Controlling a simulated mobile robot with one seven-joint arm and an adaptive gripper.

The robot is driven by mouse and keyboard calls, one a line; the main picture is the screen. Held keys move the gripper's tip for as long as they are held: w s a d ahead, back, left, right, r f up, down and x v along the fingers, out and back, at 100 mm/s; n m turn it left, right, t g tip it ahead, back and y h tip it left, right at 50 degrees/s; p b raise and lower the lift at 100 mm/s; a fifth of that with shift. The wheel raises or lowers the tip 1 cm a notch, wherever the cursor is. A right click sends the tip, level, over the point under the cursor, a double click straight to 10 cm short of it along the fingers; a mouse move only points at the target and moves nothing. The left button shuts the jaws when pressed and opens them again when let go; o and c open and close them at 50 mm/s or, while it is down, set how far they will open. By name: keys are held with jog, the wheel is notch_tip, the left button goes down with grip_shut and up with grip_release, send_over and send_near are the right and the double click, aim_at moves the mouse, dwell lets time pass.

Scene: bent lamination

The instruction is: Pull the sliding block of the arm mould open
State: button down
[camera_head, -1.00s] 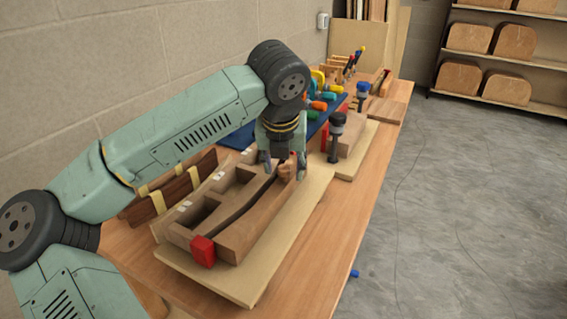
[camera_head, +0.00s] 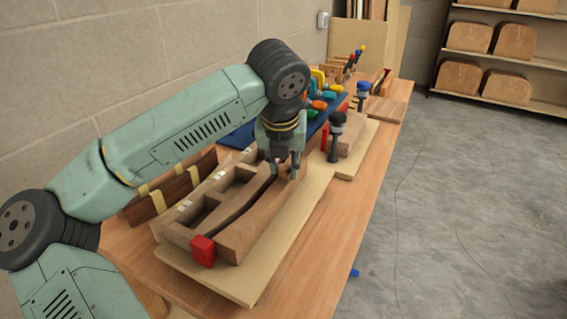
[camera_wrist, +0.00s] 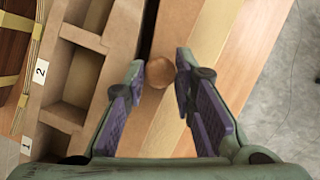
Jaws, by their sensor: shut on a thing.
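The arm mould lies on a pale board. Its fixed side (camera_head: 183,232), with square pockets, is on the left. The sliding block (camera_head: 262,215) is on the right, and a narrow dark curved gap runs between them. In the wrist view the sliding block (camera_wrist: 215,50) has a round wooden knob (camera_wrist: 159,73) on top. My gripper (camera_head: 284,170) points down at the far part of the block. Its fingers are shut on the knob, one on each side in the wrist view. The fingers hide the knob in the head view.
A red block (camera_head: 203,251) sits at the mould's near end. Strapped dark wood (camera_head: 172,190) lies by the wall. The pale board (camera_head: 245,288) is bare along the right, with open floor beyond the table.

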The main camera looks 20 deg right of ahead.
jog(key=shift+s+d+f+b, duration=0.15)
jog(key=shift+s+d+b, duration=0.85)
jog(key=shift+b, duration=0.15)
jog(key=shift+s+d+r, duration=0.25)
jog(key=c, duration=1.3)
grip_release()
jog(key=shift+c, duration=0.2)
jog(key=v, duration=1.2)
jog(key=shift+a+f, duration=0.1)
jog(key=shift+a, duration=0.05)
